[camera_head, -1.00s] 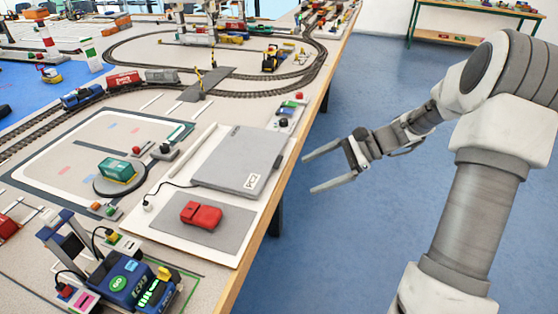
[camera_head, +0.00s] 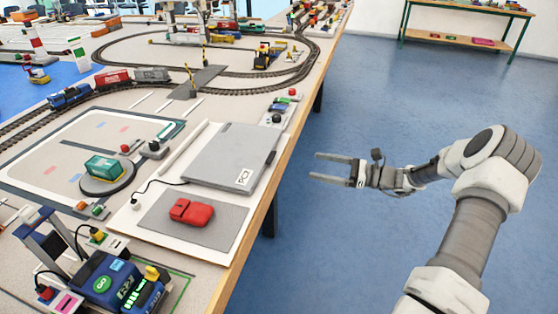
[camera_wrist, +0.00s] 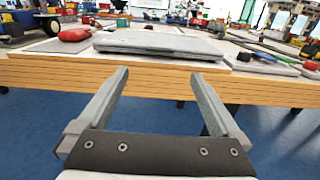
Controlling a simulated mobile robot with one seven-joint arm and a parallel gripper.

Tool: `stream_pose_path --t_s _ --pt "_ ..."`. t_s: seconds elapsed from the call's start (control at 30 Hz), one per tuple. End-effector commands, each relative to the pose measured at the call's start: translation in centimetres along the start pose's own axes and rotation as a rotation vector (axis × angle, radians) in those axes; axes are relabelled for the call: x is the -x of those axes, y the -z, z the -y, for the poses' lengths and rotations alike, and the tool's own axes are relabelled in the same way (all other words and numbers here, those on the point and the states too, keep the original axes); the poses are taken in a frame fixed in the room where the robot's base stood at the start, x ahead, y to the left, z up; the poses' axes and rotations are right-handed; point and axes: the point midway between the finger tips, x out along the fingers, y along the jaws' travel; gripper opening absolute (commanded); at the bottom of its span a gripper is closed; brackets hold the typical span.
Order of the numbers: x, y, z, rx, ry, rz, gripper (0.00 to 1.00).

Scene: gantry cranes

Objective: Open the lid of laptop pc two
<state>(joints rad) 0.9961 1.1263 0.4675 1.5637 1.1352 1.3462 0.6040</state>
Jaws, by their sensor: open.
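The closed grey laptop (camera_head: 228,156), with a white "PC2" label on its lid, lies on a white board near the table's right edge. In the wrist view the laptop (camera_wrist: 158,43) lies flat beyond the table's wooden edge, with its lid down and a side toward me. My gripper (camera_head: 315,167) is open and empty, out over the floor to the right of the laptop and apart from it. In the wrist view the two fingers of my gripper (camera_wrist: 158,74) point toward the table edge below the laptop.
The wooden table edge (camera_head: 256,203) runs between my gripper and the laptop. Small control boxes, model tracks and a blue crane unit (camera_head: 118,277) stand around.

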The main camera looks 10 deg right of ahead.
Motion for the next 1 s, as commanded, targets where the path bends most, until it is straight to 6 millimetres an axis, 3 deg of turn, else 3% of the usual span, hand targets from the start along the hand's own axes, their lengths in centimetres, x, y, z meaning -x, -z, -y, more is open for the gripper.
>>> stream_pose_path --t_s 0.3,0.5,0.7,1.0 --pt "-7.2 0.2 -0.1 0.002 -0.004 0.000 1.00" --pt "-10.7 0.2 -0.1 0.002 -0.004 -0.001 1.00" --pt "-12.4 0.1 0.0 0.002 -0.001 -0.001 1.00" --pt "-12.6 0.0 0.0 0.002 -0.001 -0.001 1.00"
